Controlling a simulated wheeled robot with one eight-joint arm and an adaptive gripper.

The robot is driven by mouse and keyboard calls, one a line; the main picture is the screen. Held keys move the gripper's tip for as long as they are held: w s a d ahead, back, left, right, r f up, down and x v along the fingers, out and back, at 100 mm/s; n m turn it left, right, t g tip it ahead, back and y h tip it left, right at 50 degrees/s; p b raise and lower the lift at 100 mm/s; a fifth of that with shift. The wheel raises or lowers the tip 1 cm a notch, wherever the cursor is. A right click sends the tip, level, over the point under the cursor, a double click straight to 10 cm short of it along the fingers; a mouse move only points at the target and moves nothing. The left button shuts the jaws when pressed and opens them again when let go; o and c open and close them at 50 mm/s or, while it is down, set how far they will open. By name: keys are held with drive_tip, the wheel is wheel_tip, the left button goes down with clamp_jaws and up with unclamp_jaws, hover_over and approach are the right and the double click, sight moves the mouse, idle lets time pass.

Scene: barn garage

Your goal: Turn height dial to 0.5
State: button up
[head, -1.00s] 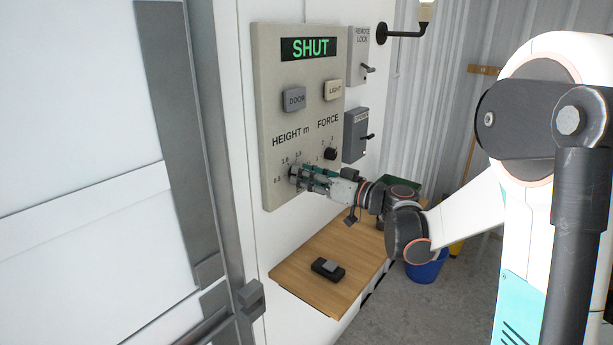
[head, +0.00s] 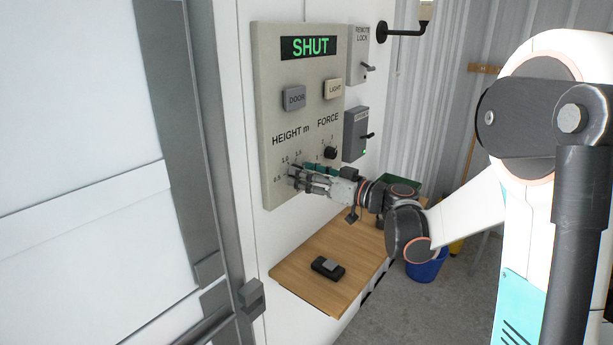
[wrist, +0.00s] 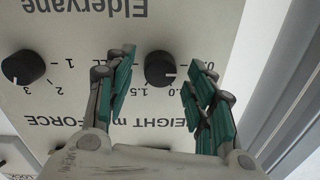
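The height dial (wrist: 160,69) is a round black knob on the grey control panel (head: 268,110). In the wrist view, which is upside down, it sits between the two green-padded fingers of my gripper (wrist: 156,75). Small gaps show on both sides, so the fingers look open around the dial, not clamped. In the head view my gripper (head: 293,178) is at the panel's lower part and hides the dial.
The force dial (wrist: 22,67) is left of the fingers in the wrist view. DOOR (head: 294,98) and LIGHT (head: 333,89) buttons are above. The display (head: 311,47) reads SHUT. A wooden shelf (head: 310,290) below holds a small black device (head: 328,268).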

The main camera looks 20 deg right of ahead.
drive_tip(key=v, duration=1.2)
drive_tip(key=shift+a, duration=0.1)
